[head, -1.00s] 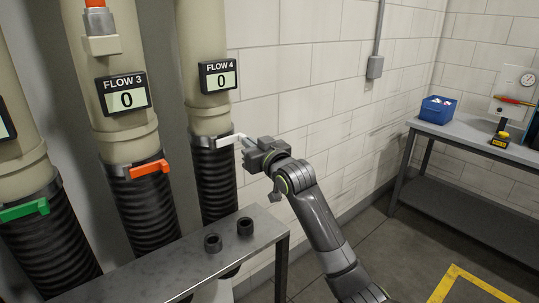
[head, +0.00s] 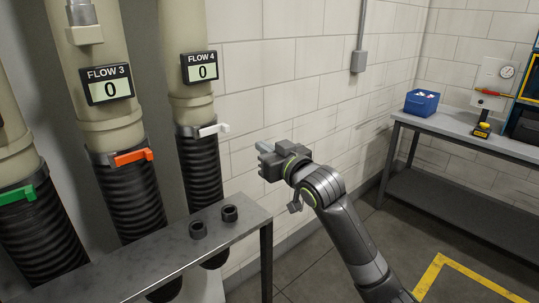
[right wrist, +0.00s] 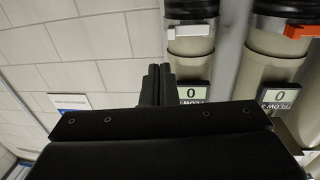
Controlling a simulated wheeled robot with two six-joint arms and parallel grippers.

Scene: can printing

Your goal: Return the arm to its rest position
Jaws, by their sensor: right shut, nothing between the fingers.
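My right gripper (head: 264,146) is shut and empty in the head view, in the air to the right of the FLOW 4 pipe and apart from it. The white lever (head: 214,130) on that pipe is left of the fingertips, with a clear gap. The FLOW 4 display (head: 200,67) reads 0. My left gripper is not in view.
The FLOW 3 pipe has an orange lever (head: 133,156); a green lever (head: 18,196) is farther left. A metal bench (head: 150,262) with two dark rings (head: 198,229) stands below the pipes. A table (head: 455,125) with a blue bin (head: 421,102) is at right. Floor between is clear.

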